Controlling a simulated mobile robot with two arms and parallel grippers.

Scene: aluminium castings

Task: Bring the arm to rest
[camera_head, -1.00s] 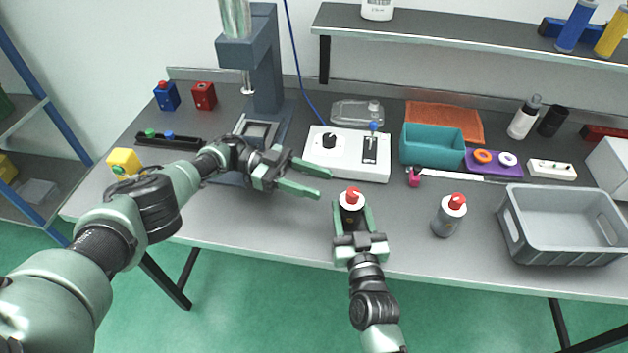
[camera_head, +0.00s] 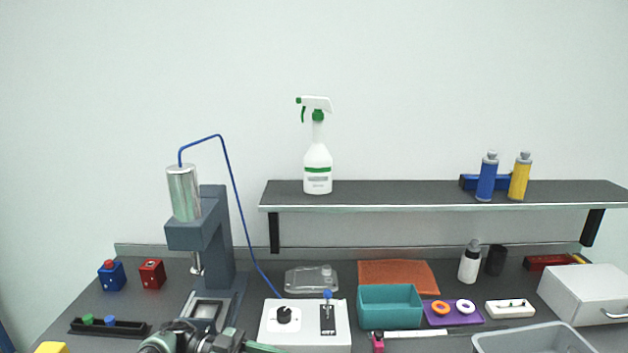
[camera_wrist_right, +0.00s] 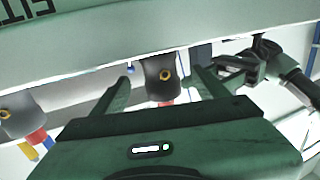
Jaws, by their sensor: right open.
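In the right wrist view my right gripper (camera_wrist_right: 164,82) is open. Its green fingers stand on either side of a dark grey bottle (camera_wrist_right: 158,72) with a red cap, with a visible gap on each side. The bottle appears upside down in this view. My left gripper (camera_wrist_right: 232,72) shows at the right of that view, its fingers apart and nothing between them.
A second grey bottle (camera_wrist_right: 18,118) with a red cap stands to the left in the wrist view. A press (camera_head: 215,235), a white control box (camera_head: 300,338), a teal bin (camera_head: 390,307) and a grey crate (camera_head: 530,340) stand on the bench. A shelf (camera_head: 420,197) holds a spray bottle (camera_head: 317,170).

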